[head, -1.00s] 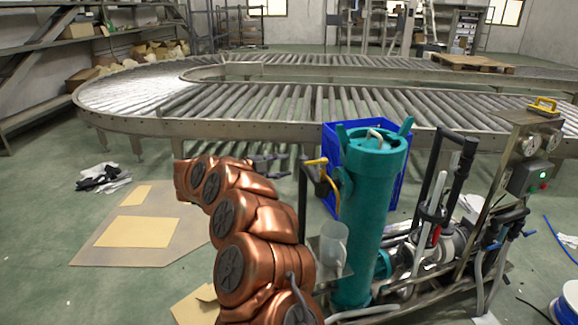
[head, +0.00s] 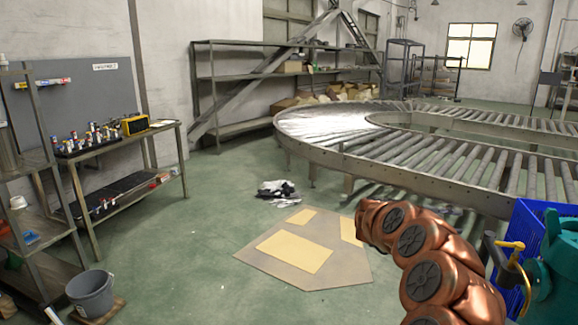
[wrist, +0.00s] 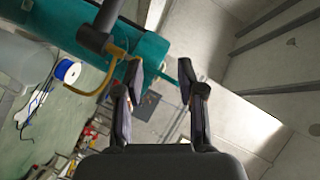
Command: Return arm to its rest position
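My copper-coloured arm shows at the lower right of the head view, bent over, with its far end pointing away toward the conveyor. My gripper (wrist: 158,80) shows in the wrist view with its two dark fingers apart and nothing between them. Beyond the fingers, in the wrist view, lie a teal cylinder (wrist: 150,48) and a yellow handle (wrist: 92,88). I cannot tell how far they are from the fingertips.
The teal tank (head: 556,265) and blue crate (head: 528,240) stand close to the right of my arm. A roller conveyor (head: 400,165) curves behind. A workbench (head: 120,140) and grey bucket (head: 92,293) are at left.

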